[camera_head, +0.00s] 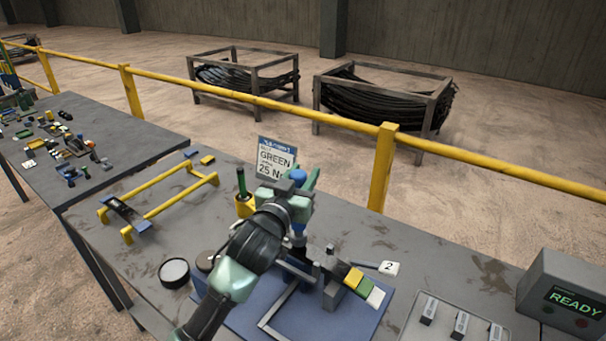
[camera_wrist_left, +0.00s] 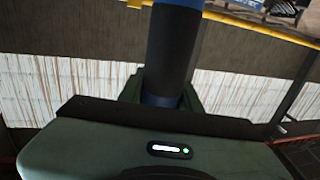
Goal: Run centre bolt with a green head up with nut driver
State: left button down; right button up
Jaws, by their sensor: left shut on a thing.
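My left gripper (camera_head: 300,192) is shut on an upright tool with a blue cap (camera_head: 298,174) and a blue lower part (camera_head: 298,229), which looks like the nut driver. In the left wrist view the driver's dark shaft with blue bands (camera_wrist_left: 174,50) stands at the gripper (camera_wrist_left: 165,105). The tool is above a dark metal fixture (camera_head: 331,266) on a blue mat (camera_head: 372,326). My arm covers part of the fixture. The driver's lower end and the centre bolt cannot be made out. My right gripper is not in view.
A sign (camera_head: 276,160) reads GREEN, 25 N. A yellow holder (camera_head: 244,207) carries a green-handled item. A READY box (camera_head: 573,300) and a tray (camera_head: 410,326) stand right. A yellow rail (camera_head: 480,176) runs behind.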

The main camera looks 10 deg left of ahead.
pick_arm(q)
jog(key=shift+s+f+b, duration=0.1)
jog(key=shift+f+b, duration=0.25)
jog(key=shift+f, duration=0.55)
dwell(1.9)
jog(key=shift+r, duration=0.1)
notch_tip(320, 180, up, 2)
jog(key=shift+r+p, duration=0.2)
jog(key=shift+p, duration=0.95)
notch_tip(320, 180, up, 5)
jog(key=p, duration=0.4)
jog(key=shift+r+p, duration=0.1)
jog(key=shift+p, duration=0.2)
